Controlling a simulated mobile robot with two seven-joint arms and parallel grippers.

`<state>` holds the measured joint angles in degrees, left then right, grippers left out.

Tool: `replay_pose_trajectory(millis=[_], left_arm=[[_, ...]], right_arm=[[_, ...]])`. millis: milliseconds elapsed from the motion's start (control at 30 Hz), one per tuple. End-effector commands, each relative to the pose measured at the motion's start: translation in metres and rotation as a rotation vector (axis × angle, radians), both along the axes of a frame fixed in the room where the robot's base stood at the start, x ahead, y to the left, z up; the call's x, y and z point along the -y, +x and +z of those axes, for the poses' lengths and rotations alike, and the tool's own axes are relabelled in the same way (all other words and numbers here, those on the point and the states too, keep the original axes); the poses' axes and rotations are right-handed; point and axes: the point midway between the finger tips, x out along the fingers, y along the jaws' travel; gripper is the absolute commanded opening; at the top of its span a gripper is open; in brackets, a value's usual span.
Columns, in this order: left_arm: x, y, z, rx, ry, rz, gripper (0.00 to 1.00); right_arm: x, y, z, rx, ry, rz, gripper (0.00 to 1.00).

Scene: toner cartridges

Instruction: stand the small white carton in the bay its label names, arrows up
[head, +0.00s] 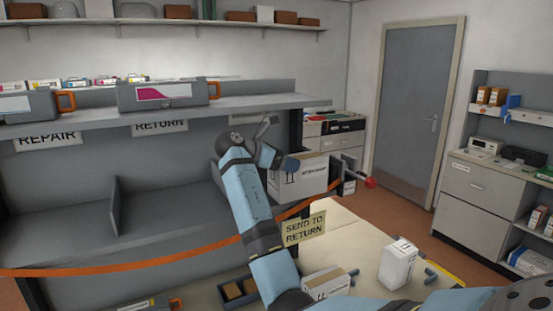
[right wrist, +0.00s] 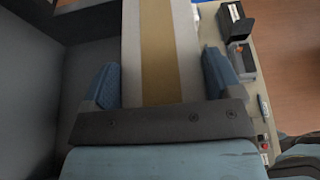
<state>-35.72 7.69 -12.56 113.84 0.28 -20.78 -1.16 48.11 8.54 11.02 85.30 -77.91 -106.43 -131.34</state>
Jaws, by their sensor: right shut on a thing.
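My right gripper (head: 283,158) is shut on a white carton (head: 303,177) with dark arrow marks and small print on its face; the print is too small to read. The carton hangs in the air, roughly upright, at the right end of the bays. In the right wrist view the carton (right wrist: 185,55), with a brown tape strip, lies between the blue fingers (right wrist: 160,88). The sign of the RETURN bay (head: 160,126) and that of the REPAIR bay (head: 47,139) hang under the shelf. Both bays look empty in their visible parts. My left gripper is out of view.
An orange tape (head: 130,266) runs across the bay fronts, with a "SEND TO RETURN" note (head: 304,228). A grey divider (head: 115,205) separates the bays. Another white carton (head: 398,265) and a lying carton (head: 328,283) are on the table. A red knob (head: 370,182) sticks out at right.

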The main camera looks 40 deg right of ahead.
Motion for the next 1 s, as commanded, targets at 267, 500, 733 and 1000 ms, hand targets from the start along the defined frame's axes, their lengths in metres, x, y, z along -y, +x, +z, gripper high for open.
replay_pose_trajectory(millis=[267, 500, 733, 1000], left_arm=[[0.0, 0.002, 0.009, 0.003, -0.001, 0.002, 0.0], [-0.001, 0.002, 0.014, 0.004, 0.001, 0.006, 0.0], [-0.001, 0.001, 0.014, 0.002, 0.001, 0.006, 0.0], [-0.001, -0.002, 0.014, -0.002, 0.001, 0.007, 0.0]], right_arm=[[0.011, 0.033, 0.004, 0.0, -0.001, 0.0, 0.23], [0.013, 0.039, -0.014, 0.002, -0.001, 0.001, 0.23], [0.013, 0.039, -0.015, 0.001, -0.001, 0.001, 0.23], [0.013, 0.039, -0.019, 0.0, 0.0, 0.001, 1.0]])
